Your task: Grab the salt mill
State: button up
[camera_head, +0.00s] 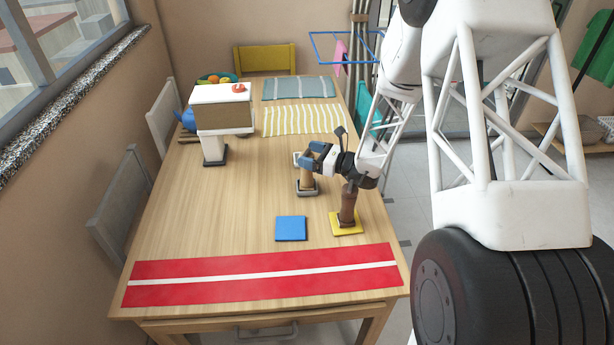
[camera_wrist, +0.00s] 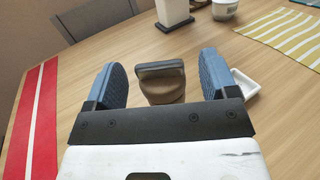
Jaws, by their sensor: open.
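In the wrist view a tan body with a flat grey piece (camera_wrist: 160,86) shows between my two blue fingers, apart from both. My gripper (camera_head: 312,155) is open and sits just above this mill in the head view; it also shows in the wrist view (camera_wrist: 162,68). The gripper hides part of the mill's top. A darker brown mill (camera_head: 348,203) stands on a yellow coaster to the front right.
A small white dish (camera_wrist: 245,84) lies beside my right finger. A blue coaster (camera_head: 291,228) and a red runner (camera_head: 190,282) lie nearer the front. The left middle table is clear.

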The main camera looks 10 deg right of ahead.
jog(key=shift+w+a, duration=0.3)
jog(key=shift+a, duration=0.25)
jog(key=c, duration=1.4)
jog(key=shift+r, duration=0.15)
jog(key=shift+r, duration=4.9)
